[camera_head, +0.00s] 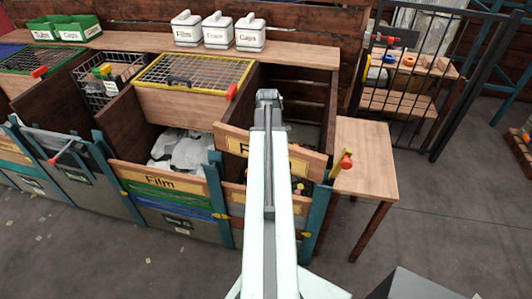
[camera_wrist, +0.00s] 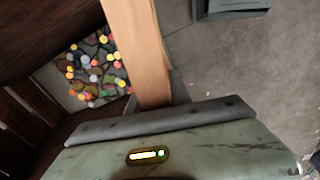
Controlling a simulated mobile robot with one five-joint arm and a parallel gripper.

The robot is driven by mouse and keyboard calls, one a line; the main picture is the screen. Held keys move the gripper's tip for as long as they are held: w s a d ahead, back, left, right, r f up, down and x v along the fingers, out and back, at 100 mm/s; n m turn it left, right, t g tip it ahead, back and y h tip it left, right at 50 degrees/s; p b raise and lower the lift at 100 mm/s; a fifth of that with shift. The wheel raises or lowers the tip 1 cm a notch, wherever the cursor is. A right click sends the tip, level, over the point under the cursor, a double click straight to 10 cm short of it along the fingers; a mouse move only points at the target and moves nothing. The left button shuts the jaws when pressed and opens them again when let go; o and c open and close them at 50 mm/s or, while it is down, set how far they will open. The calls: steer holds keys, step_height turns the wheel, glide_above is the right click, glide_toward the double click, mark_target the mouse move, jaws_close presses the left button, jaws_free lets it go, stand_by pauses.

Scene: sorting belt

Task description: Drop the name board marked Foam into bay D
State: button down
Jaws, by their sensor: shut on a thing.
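A wooden board with a yellow label (camera_head: 237,146) lies across the bay under my arm in the head view. Only the start of its lettering shows, which looks like an F; my arm covers the middle. It sits higher than the neighbouring Film board (camera_head: 160,182) and slightly tilted. My gripper's fingertips are hidden behind my arm in the head view; its grey-green body (camera_wrist: 165,140) fills the bottom of the wrist view. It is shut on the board. A wooden plank (camera_wrist: 138,50) runs under it there. No bay letter D is readable.
The bay beneath holds small coloured balls (camera_wrist: 97,70). A wooden side table (camera_head: 362,160) with a red-knobbed yellow lever (camera_head: 341,165) beside it stands at right. A mesh-lidded box (camera_head: 195,75) is behind left. Lidded canisters (camera_head: 218,30) stand on the back shelf. The floor at right is mostly clear.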

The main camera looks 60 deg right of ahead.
steer(key=shift+w+d+n, duration=0.15)
steer(key=shift+d+n, duration=0.35)
steer(key=shift+n, duration=0.7)
steer(key=shift+f, duration=0.2)
steer(key=shift+f+b, duration=0.55)
steer(key=shift+b, duration=0.15)
steer(key=shift+r, duration=0.1)
steer(key=shift+w, duration=0.1)
step_height(320, 180, down, 18)
steer(key=b, duration=1.7)
steer(key=shift+b, duration=0.4)
